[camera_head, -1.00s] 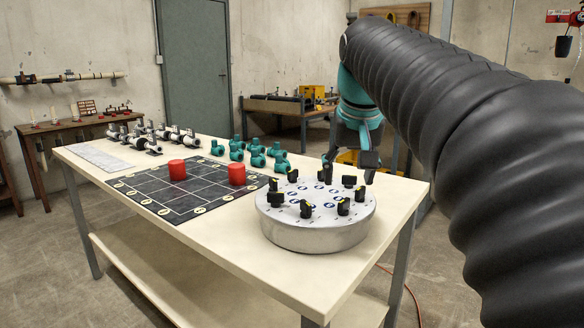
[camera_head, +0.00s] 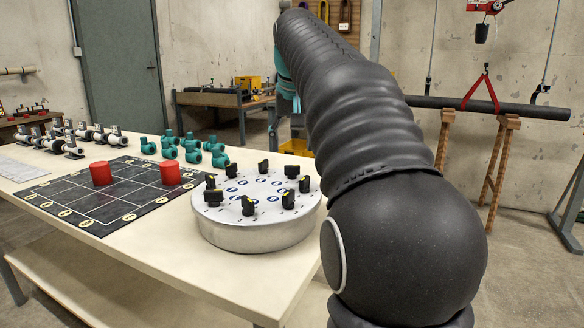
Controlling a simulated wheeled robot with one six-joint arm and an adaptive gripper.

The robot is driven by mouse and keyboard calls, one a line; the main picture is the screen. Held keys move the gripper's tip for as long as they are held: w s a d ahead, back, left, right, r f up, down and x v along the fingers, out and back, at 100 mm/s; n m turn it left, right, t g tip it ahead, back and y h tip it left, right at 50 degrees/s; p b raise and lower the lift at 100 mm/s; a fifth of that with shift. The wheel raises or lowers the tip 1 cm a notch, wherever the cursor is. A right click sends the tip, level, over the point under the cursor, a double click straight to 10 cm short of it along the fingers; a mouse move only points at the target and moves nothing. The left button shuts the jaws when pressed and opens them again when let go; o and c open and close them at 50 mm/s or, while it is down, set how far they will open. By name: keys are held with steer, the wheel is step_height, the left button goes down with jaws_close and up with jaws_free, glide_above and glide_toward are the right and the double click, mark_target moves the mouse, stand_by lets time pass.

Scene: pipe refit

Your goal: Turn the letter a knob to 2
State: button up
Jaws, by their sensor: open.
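A round silver dial drum (camera_head: 255,237) stands on the near right part of the workbench. Several black knobs with yellow marks stand in a ring on its top, such as a front knob (camera_head: 248,206), a left knob (camera_head: 214,197) and a back knob (camera_head: 263,168). Blue round labels and small digits lie beside them. The letters are too small to read, so I cannot tell which knob is a or where it points. My arm crosses the view at the right. Its teal wrist (camera_head: 285,88) shows behind the drum; my gripper's fingers are hidden behind the arm.
On the workbench (camera_head: 150,250), a black grid mat (camera_head: 110,205) bears two red cylinders (camera_head: 170,173). A black pipe (camera_head: 520,108) on wooden stands (camera_head: 497,170) is at the right.

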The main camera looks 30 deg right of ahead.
mark_target(292, 166)
steer(key=b+x, duration=0.1)
steer(key=x, duration=0.5)
steer(key=shift+w+d+f, duration=0.1)
steer(key=shift+w+f, duration=0.05)
steer(key=shift+f, duration=0.15)
steer(key=c, duration=1.1)
